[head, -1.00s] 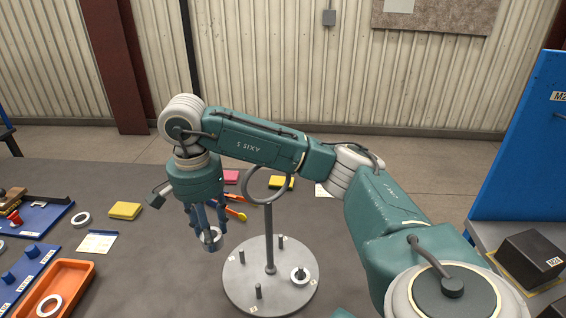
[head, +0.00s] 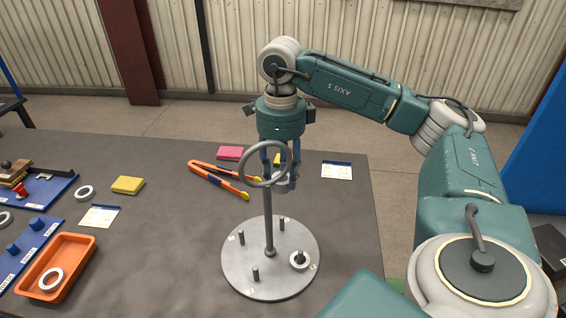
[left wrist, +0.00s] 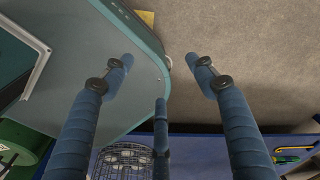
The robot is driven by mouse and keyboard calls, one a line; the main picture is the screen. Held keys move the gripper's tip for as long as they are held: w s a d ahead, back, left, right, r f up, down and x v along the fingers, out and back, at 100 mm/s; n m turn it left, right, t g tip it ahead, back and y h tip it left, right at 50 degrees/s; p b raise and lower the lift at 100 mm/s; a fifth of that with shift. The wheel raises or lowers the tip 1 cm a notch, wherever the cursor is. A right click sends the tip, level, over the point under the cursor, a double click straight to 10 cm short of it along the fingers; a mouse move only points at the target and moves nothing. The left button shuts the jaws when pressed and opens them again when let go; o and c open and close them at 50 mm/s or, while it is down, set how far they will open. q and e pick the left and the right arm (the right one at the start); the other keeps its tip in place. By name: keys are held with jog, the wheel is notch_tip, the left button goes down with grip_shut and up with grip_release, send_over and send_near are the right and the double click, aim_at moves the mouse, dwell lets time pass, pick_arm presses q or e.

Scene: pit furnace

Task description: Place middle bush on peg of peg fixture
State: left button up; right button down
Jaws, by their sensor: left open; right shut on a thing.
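The peg fixture (head: 236,272) is a round grey plate with several short upright pegs and a tall central rod topped by a ring handle. My right gripper (head: 281,182) points down, shut on a grey bush (head: 284,188), behind the ring handle and above the far side of the plate. The handle partly hides the fingers, and I cannot tell the bush's exact height. My left gripper (left wrist: 160,75) is open and empty in the left wrist view; it is not in the head view.
An orange tray (head: 88,246) at left holds a pale ring (head: 50,279). Another ring (head: 85,192), a yellow block (head: 128,185) and orange tongs (head: 212,176) lie on the dark table. Bare table separates the tray from the fixture.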

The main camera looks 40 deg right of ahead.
jog(key=p, duration=0.2)
send_near(282, 217)
notch_tip(282, 217, down, 6)
jog(key=shift+r, duration=0.25)
notch_tip(282, 217, down, 4)
jog(key=shift+r+p, duration=0.1)
jog(key=shift+p, duration=0.3)
jog(key=shift+f, duration=0.6)
jog(key=c, duration=1.1)
grip_release()
pick_arm(q)
jog(key=r, duration=0.3)
jog(key=shift+a, duration=0.3)
